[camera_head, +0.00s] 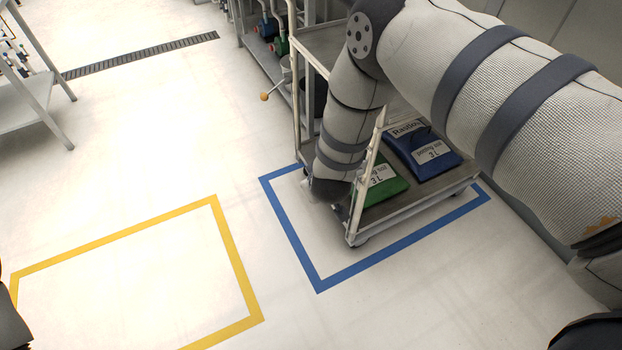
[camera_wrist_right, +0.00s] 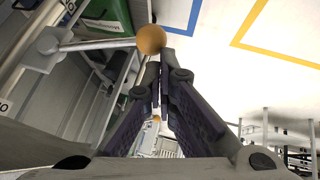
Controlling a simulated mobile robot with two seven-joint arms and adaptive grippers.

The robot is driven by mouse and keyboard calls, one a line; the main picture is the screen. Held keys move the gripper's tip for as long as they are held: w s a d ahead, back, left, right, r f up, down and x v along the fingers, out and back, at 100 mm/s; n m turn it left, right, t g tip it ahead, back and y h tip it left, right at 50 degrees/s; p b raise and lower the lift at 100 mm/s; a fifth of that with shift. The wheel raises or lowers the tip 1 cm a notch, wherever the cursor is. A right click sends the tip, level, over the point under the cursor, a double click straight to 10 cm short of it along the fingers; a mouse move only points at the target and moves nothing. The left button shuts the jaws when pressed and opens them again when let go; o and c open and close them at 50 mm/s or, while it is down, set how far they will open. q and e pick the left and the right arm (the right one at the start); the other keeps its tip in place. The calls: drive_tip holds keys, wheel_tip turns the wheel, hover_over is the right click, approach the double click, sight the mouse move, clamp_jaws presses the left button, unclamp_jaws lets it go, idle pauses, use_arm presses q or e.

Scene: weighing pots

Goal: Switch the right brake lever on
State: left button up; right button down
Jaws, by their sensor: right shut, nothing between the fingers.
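In the right wrist view, a brake lever shows as a pale metal rod with an orange ball knob (camera_wrist_right: 151,39), running left to a grey mount. My right gripper (camera_wrist_right: 163,68) is shut and empty. Its dark fingertips are right by the knob in the picture; I cannot tell if they touch it. In the head view my right arm reaches down at the front left corner of the trolley (camera_head: 425,207), and the fingers and this lever are hidden. Another orange knob (camera_head: 265,97) sticks out left of the trolley's far end. My left gripper is not clearly in view.
A green bag (camera_head: 383,187) and a blue bag (camera_head: 423,155) lie on the trolley. The trolley stands within a blue floor outline (camera_head: 363,266). A yellow outline (camera_head: 236,265) and open floor lie to the left. A shelf table (camera_head: 28,100) stands at the far left.

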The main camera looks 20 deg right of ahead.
use_arm(q)
drive_tip(key=shift+s+f, duration=0.25)
drive_tip(key=shift+f, duration=0.05)
use_arm(e)
drive_tip(key=shift+f, duration=0.7)
